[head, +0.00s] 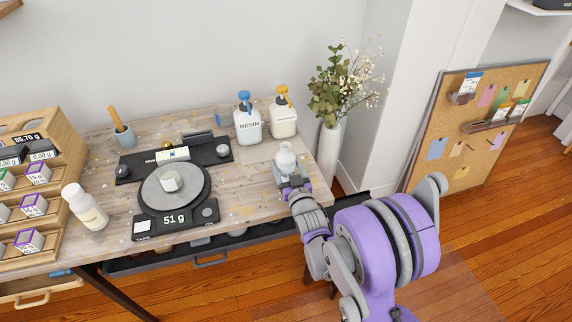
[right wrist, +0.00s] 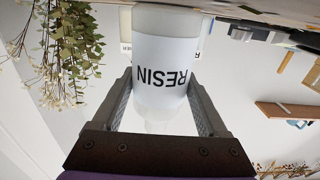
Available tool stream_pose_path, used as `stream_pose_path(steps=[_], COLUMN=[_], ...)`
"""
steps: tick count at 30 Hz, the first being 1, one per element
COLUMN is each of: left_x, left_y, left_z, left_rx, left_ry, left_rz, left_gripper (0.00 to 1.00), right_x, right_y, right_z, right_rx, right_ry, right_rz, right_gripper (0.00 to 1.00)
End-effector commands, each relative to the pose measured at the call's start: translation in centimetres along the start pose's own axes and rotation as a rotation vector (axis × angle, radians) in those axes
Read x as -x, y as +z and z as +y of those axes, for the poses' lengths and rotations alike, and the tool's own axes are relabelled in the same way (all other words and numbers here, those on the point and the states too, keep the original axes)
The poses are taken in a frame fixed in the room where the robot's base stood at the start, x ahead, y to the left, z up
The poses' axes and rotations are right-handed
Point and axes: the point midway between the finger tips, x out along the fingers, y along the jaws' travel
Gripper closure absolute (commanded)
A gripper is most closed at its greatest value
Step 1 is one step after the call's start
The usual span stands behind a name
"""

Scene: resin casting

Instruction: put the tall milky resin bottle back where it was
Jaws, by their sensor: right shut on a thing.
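The tall milky resin bottle (head: 286,158) is at the right end of the worktable, in front of the pump bottles. In the right wrist view, which is upside down, the bottle (right wrist: 165,75) shows a white label reading RESIN. My right gripper (head: 291,181) is shut on it, with one finger on each side of its narrower part in the wrist view (right wrist: 168,108). The bottle looks upright, its base close to the tabletop; I cannot tell whether it touches. My left gripper is not in view.
A blue-topped RESIN pump bottle (head: 247,126) and a yellow-topped pump bottle (head: 283,119) stand behind. A vase of flowers (head: 328,150) is to the right. A scale (head: 176,220) with a cup, another white bottle (head: 85,207) and wooden racks (head: 30,255) are left.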

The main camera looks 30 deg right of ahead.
Motion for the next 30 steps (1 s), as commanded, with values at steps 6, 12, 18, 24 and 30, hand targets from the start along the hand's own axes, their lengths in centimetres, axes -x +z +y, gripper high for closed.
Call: stream_pose_path(steps=[6,12,18,24,30], left_x=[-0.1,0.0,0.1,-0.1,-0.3], left_y=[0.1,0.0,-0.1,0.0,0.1], left_z=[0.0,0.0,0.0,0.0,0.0], left_rx=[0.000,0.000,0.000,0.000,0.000], left_ry=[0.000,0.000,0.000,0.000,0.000], left_rz=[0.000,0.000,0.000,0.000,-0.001], left_gripper=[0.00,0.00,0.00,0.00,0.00], right_x=[0.0,0.0,1.7,6.1,9.9], right_y=[0.1,0.0,-0.2,-0.2,-0.2], right_z=[0.0,0.0,0.0,0.0,0.0], right_rx=[0.000,0.000,0.000,0.001,0.001], right_ry=[0.000,0.000,0.000,0.000,0.000], right_rz=[0.000,0.000,0.000,0.000,0.000], right_gripper=[0.00,0.00,0.00,0.00,0.00])
